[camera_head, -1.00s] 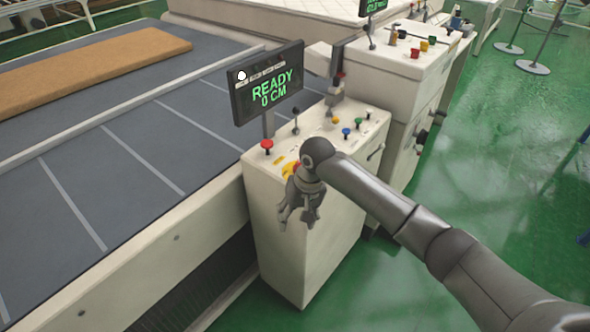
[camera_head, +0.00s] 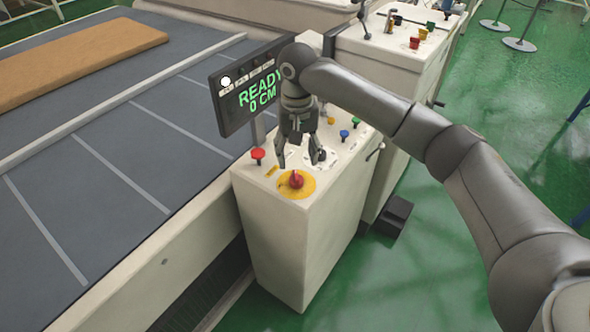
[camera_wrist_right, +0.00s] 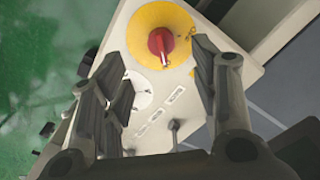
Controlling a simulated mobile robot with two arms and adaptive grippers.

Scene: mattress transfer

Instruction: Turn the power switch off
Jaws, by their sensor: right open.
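The power switch (camera_head: 296,180) is a red knob on a round yellow plate, on top of the near white control cabinet (camera_head: 305,235). It also shows in the right wrist view, where the red knob (camera_wrist_right: 160,42) sits on its yellow disc beyond my fingers. My right gripper (camera_head: 298,163) is open and empty, pointing down over the panel just behind the switch. In the right wrist view its fingers (camera_wrist_right: 160,90) are spread, with the knob ahead between their tips. I see no contact with the knob. My left gripper is not in view.
A display (camera_head: 246,90) reading READY 0 CM stands behind the panel, partly hidden by my right arm. A red push button (camera_head: 258,155) and small coloured knobs (camera_head: 344,135) are nearby. A conveyor (camera_head: 90,150) carrying a brown mattress (camera_head: 70,65) lies left. Green floor is open at right.

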